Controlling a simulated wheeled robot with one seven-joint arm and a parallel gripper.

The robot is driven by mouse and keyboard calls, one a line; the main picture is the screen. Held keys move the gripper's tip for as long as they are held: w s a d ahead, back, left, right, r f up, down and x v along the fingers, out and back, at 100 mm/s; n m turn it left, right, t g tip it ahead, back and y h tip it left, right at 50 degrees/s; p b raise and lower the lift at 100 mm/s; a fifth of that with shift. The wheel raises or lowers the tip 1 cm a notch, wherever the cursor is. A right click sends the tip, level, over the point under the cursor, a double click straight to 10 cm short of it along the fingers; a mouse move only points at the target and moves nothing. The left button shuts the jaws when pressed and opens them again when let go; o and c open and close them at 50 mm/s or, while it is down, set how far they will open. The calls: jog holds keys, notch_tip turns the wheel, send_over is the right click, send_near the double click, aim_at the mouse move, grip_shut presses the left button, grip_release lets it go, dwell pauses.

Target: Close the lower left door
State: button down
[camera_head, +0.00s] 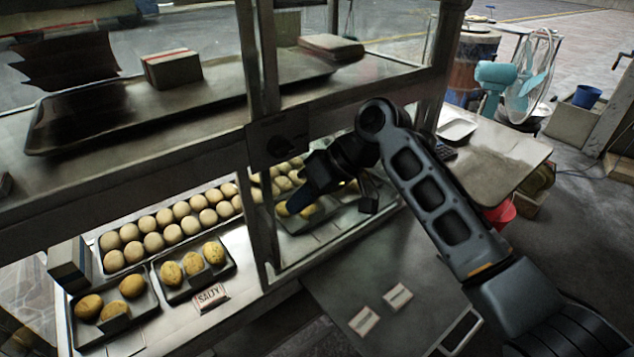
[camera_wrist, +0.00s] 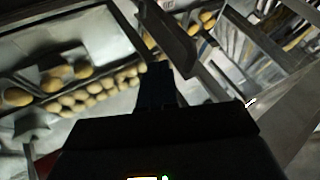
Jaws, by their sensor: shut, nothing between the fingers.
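My gripper (camera_head: 301,202) is at the front of the glass-sided display case, in the lower bay right of the middle post (camera_head: 262,190). Its narrow fingers (camera_wrist: 159,78) look shut and empty in the wrist view. Buns and trays show behind the fingers. The left lower bay, with its trays of buns, shows without a clearly visible door across it. I cannot tell where the lower left door is or how far it stands open. My wrist and forearm hide part of the right lower bay.
A tray of pale buns (camera_head: 172,232), small trays of darker rolls and a "SALTY" sign (camera_head: 210,298) fill the left bay. A dark panel with two labels (camera_head: 380,310) lies below the right bay. A worktable (camera_head: 495,165) and fan (camera_head: 530,78) stand right.

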aim_at(274, 212)
jog(key=shift+s+a+f+p, duration=0.1)
jog(key=shift+s+a+p, duration=0.2)
jog(key=shift+a, duration=0.45)
jog(key=shift+s+a+f+p, duration=0.1)
jog(key=shift+s+a, duration=0.35)
jog(key=shift+a, duration=0.3)
jog(key=shift+s+a+f+p, duration=0.15)
jog(key=shift+s+a, duration=0.2)
jog(key=shift+a, duration=0.4)
jog(key=shift+a+r, duration=0.1)
